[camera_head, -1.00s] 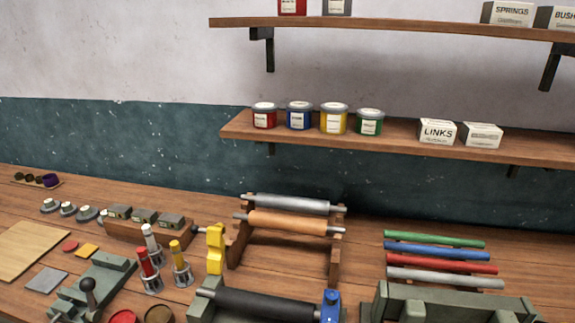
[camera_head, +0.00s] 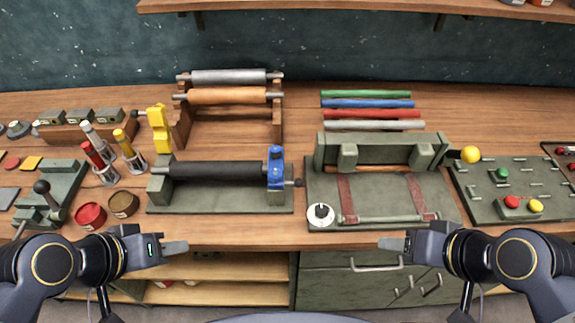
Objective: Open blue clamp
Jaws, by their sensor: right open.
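The blue clamp (camera_head: 275,168) stands upright at the right end of a black roller (camera_head: 218,171), on a grey-green stand (camera_head: 220,201). A small dark knob (camera_head: 298,183) sticks out to its right. Whether the clamp is latched cannot be told from here. My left gripper (camera_head: 182,247) is at the bench's front edge, left of and nearer than the clamp, touching nothing. It is seen side-on, so its jaw gap does not show. My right gripper (camera_head: 385,243) is open and empty at the front edge, right of and nearer than the clamp.
A yellow clamp-like part (camera_head: 158,130) stands behind the roller's left end. A rack (camera_head: 180,125) of grey and orange rollers stands behind. A green press (camera_head: 380,153) and a button panel (camera_head: 515,190) lie to the right. Red and brown tins (camera_head: 91,214) sit left.

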